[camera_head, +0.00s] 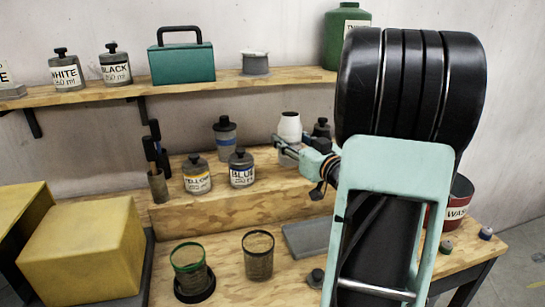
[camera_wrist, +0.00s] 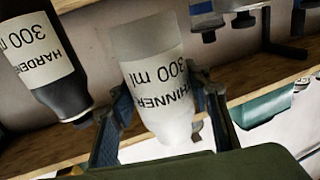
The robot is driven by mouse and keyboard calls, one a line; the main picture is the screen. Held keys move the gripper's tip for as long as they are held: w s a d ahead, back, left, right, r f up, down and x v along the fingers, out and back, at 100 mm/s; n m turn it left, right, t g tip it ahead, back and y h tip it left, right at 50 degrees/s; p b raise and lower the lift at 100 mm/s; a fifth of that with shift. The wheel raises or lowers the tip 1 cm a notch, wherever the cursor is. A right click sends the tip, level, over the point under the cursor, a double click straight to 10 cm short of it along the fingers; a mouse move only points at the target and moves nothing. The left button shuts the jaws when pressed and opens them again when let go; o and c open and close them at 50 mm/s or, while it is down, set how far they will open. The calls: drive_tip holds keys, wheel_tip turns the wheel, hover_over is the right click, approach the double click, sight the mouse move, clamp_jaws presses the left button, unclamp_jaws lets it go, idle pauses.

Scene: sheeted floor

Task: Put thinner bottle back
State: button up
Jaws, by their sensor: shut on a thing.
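The thinner bottle (camera_head: 290,125) is white and pale, near the back of the raised wooden step (camera_head: 240,205) in the head view. In the wrist view the thinner bottle (camera_wrist: 150,55) shows its label "THINNER 300 ml" upside down. My gripper (camera_head: 288,153) is shut on it, one finger on each side; the wrist view also shows my gripper (camera_wrist: 160,95). I cannot tell whether the bottle's base touches the step. A dark hardener bottle (camera_wrist: 30,50) is beside it in the wrist view, apart from my finger.
Yellow (camera_head: 197,178) and blue (camera_head: 241,172) paint bottles and a grey-blue bottle (camera_head: 225,140) stand left of my gripper. A dark bottle (camera_head: 321,127) stands close on the right. The upper shelf (camera_head: 200,87) overhangs behind. Two mesh cups (camera_head: 258,262) stand on the lower bench.

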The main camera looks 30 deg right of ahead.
drive_tip(key=shift+w+a+f, duration=0.15)
drive_tip(key=shift+w+f, duration=0.95)
drive_tip(key=shift+f, duration=0.1)
drive_tip(key=f, duration=0.3)
drive_tip(key=shift+w+f, duration=0.3)
drive_tip(key=shift+f, duration=0.05)
drive_tip(key=o, duration=1.1)
drive_tip(key=shift+f+b, duration=0.2)
drive_tip(key=shift+b, duration=0.1)
drive_tip(key=o, duration=0.5)
drive_tip(key=shift+r, duration=0.1)
drive_tip(key=shift+c, duration=0.2)
